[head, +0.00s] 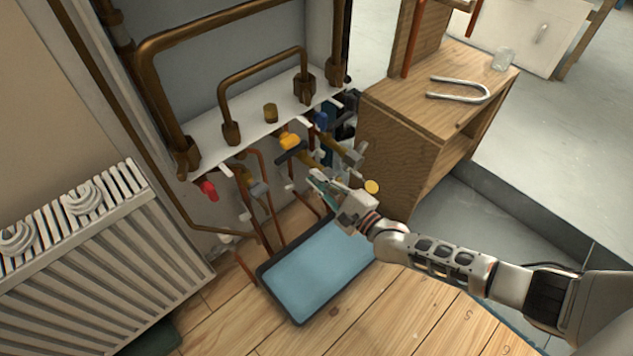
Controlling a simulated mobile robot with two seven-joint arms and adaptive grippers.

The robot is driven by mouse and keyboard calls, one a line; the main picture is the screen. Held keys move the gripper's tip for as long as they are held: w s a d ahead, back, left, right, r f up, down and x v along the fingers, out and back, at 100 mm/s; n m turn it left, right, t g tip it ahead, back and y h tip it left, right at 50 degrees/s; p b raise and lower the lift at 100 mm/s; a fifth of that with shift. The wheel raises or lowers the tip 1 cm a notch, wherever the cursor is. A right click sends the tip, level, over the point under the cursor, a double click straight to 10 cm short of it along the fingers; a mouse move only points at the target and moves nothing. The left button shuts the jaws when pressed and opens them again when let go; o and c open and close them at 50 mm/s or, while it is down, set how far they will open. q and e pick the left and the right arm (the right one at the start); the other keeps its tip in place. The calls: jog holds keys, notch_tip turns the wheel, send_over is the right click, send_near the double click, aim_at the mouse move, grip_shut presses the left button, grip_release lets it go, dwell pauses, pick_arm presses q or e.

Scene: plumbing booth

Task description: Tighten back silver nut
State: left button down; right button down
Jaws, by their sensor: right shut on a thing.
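My right gripper (318,182) reaches in from the right and is at the valves and pipes under the white shelf. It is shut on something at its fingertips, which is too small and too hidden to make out. I cannot pick out the silver nut for sure among the crowded fittings. A yellow-handled valve (289,140) and a blue-handled valve (321,121) are just above the gripper. A red-handled valve (208,190) is farther left. My left gripper is not in view.
White shelf (245,118) carries copper pipes (263,64). A blue padded mat (315,268) lies on the wooden floor below. A wooden cabinet (400,140) stands close on the right, with a U-shaped pipe (460,97) and a glass jar (503,59) on top. White radiator (110,240) stands left.

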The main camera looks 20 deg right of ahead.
jog(key=shift+r+m, duration=0.15)
jog(key=shift+m, duration=0.35)
jog(key=c, duration=2.1)
grip_release()
jog(key=shift+d, duration=0.1)
jog(key=shift+s+d, duration=0.1)
jog(key=shift+s, duration=0.25)
jog(key=v, duration=1.1)
jog(key=shift+s+r, duration=0.1)
